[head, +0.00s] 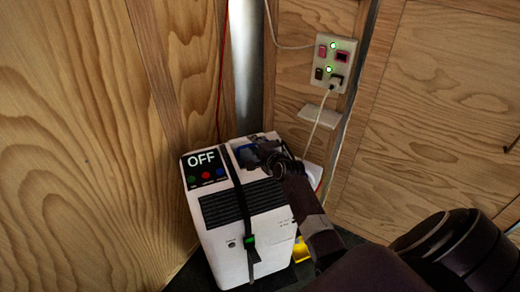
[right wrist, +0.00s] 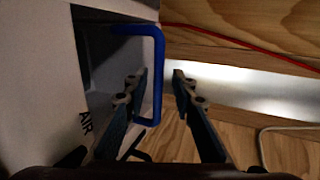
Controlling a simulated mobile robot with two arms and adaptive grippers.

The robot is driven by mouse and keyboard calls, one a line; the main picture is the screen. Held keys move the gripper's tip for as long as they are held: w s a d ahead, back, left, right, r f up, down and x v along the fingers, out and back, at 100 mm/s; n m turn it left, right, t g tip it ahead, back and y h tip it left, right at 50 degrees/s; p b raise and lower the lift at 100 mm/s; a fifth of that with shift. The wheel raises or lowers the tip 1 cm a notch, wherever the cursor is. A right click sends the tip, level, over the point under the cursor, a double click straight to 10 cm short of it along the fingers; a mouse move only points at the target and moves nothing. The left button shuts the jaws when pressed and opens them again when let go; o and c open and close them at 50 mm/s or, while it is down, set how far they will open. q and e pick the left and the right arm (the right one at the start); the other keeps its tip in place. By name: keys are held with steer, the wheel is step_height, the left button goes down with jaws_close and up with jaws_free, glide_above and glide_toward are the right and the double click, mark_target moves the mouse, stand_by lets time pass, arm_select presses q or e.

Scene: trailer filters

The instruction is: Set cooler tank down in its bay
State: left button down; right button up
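A white cooler unit (head: 250,225) stands in the corner, with a black panel (head: 203,168) reading OFF. A blue handle (right wrist: 157,75) sticks out of a dark recess (right wrist: 105,55) marked AIR in the unit's top. The handle shows partly in the head view (head: 245,152). I cannot tell whether it belongs to the tank; no separate tank or empty bay shows clearly. My right gripper (right wrist: 160,78) is at the recess, its fingers apart on either side of the handle's bar, with a visible gap. It also shows in the head view (head: 262,153). My left gripper is out of view.
A black strap (head: 238,195) with a green clip runs down the unit's front. A wall socket plate (head: 335,63) with a plugged-in white cord is behind on the right. Wooden walls (head: 80,130) close in on the left and back. A yellow item (head: 300,250) lies low beside the unit.

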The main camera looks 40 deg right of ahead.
steer(key=p+v, duration=0.1)
steer(key=v, duration=1)
steer(key=shift+s+r, duration=0.1)
steer(key=shift+s, duration=0.25)
